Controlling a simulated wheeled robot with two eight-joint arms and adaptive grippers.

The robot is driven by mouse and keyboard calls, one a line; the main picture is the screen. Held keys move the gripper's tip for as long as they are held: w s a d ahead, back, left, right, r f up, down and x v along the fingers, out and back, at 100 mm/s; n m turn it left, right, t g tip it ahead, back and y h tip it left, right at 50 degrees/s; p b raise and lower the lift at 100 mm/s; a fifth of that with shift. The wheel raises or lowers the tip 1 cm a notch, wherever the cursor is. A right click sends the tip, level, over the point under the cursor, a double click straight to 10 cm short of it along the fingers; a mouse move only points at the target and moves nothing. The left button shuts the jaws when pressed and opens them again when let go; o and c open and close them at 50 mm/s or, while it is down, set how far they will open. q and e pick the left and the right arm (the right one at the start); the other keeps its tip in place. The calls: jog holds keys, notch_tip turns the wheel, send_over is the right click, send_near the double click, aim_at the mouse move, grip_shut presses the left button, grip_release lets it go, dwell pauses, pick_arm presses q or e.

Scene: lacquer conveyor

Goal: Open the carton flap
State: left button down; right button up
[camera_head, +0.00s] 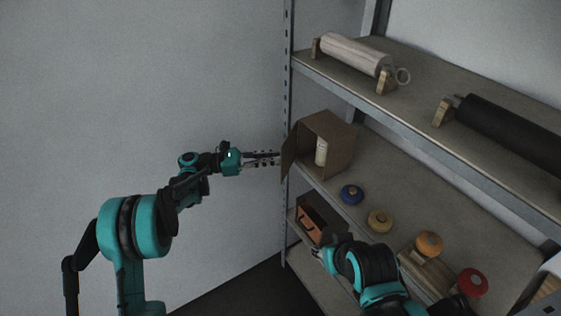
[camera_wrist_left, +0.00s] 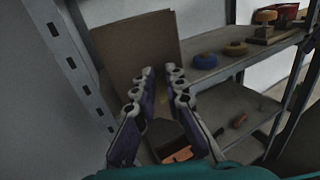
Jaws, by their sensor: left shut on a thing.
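A brown carton (camera_head: 341,137) stands on the middle shelf at its left end, with its front open. Its flap (camera_head: 290,150) stands swung out to the left, toward my left arm. A pale cylinder (camera_head: 321,152) stands inside the carton. My left gripper (camera_head: 277,158) is at the flap's outer side and shut on it. In the left wrist view the flap is a brown board (camera_wrist_left: 138,48) just beyond the fingers (camera_wrist_left: 162,75); the exact contact is hard to see. My right arm reaches in low, near the lower shelf; its fingers are not clear.
On the middle shelf are a blue ring (camera_head: 351,194), a yellow ring (camera_head: 380,220), an orange knob (camera_head: 429,243) and a red one (camera_head: 472,282). A dark box (camera_head: 319,219) sits below. Rollers (camera_head: 352,55) lie on the upper shelf. A perforated post (camera_head: 287,75) stands beside the flap.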

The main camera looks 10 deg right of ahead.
pick_arm(q)
jog(key=shift+w+a+r, duration=0.15)
jog(key=shift+w+a, duration=0.4)
jog(key=shift+w, duration=0.35)
jog(key=shift+w+a+r, duration=0.15)
jog(key=shift+w+a, duration=0.4)
jog(key=shift+w, duration=0.35)
jog(key=c, duration=1.9)
grip_release()
jog(key=shift+o, duration=1.3)
jog(key=shift+w+d+f, duration=0.1)
jog(key=shift+w+d, duration=0.1)
jog(key=shift+d, duration=0.35)
jog(key=shift+a, duration=0.1)
jog(key=shift+c, duration=0.2)
jog(key=shift+a, duration=0.2)
jog(key=shift+c, duration=0.4)
notch_tip(320, 180, up, 10)
jog(key=shift+s+f, duration=0.15)
jog(key=shift+s, duration=0.05)
